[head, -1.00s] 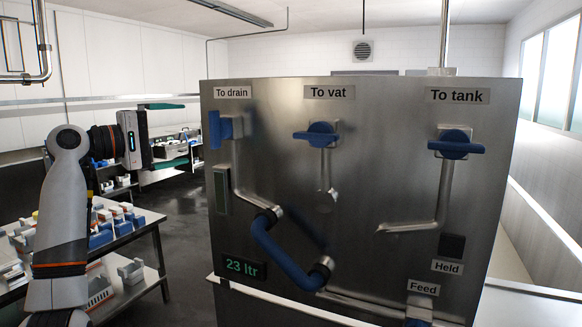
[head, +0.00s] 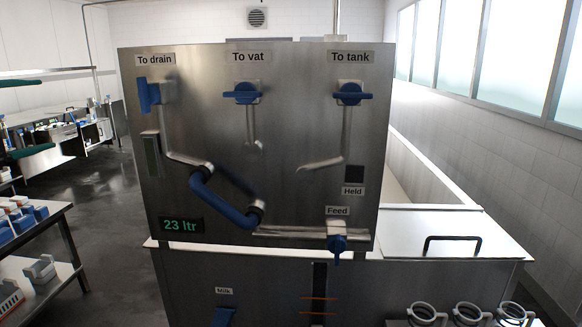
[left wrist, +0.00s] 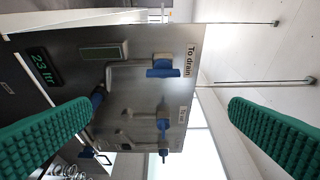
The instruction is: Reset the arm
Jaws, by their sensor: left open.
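My left gripper (left wrist: 162,105) is open, with two green ribbed fingers wide apart and nothing between them. The rest of my left arm is out of the head view. My right gripper is in neither view.
The panel has blue handles at To drain (head: 151,94), To vat (head: 242,94), To tank (head: 352,94) and Feed (head: 337,240). A blue hose (head: 222,203) joins two pipe ends. The display (head: 181,225) reads 23 ltr. A bench (head: 45,225) stands left, with open floor between.

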